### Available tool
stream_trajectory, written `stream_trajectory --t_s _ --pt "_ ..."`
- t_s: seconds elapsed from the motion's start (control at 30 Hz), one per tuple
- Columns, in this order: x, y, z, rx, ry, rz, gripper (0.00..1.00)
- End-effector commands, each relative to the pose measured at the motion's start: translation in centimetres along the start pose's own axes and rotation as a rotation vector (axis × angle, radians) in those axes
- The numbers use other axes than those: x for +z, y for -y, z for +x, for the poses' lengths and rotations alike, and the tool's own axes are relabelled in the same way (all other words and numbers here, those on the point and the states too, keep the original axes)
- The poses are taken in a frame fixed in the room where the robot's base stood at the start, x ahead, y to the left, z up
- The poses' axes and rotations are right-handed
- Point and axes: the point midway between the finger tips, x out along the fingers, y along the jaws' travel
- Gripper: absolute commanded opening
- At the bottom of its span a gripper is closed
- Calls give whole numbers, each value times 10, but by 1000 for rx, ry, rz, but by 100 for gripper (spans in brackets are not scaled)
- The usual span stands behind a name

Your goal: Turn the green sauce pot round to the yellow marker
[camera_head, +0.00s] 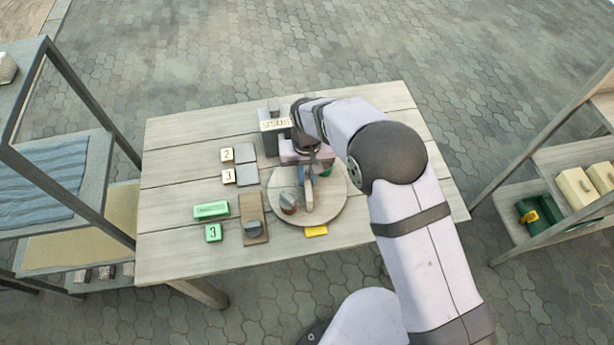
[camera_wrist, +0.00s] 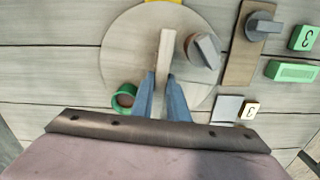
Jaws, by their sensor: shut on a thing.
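The round wooden turntable (camera_head: 335,205) lies on the table; it also shows in the wrist view (camera_wrist: 125,40). The green sauce pot (camera_wrist: 124,97) stands near its rim, on the side away from the yellow marker; in the head view the pot (camera_head: 326,171) is partly hidden behind my gripper. The yellow marker (camera_head: 316,231) lies on the table at the turntable's near edge. My gripper (camera_wrist: 163,76) is shut on the pale wooden bar (camera_wrist: 165,55) that stands on the turntable. A pot with a grey lid (camera_head: 288,201) stands on the turntable, left of the bar.
Left of the turntable are a brown board with a grey knob (camera_head: 253,229), green blocks (camera_head: 211,210) and grey tiles with number tags (camera_head: 246,175). A dark stand with a lettered sign (camera_head: 275,125) is at the back. Shelves flank the table.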

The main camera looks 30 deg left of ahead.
Motion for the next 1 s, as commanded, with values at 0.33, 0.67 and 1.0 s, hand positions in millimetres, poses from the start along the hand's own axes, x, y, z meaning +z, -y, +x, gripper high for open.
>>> stream_trajectory --t_s 0.33,0.67,1.0 --pt "0 0 0 0 -1 176 0" --pt "0 0 -1 -1 -1 340 0" --pt "0 0 -1 -1 -1 511 0"
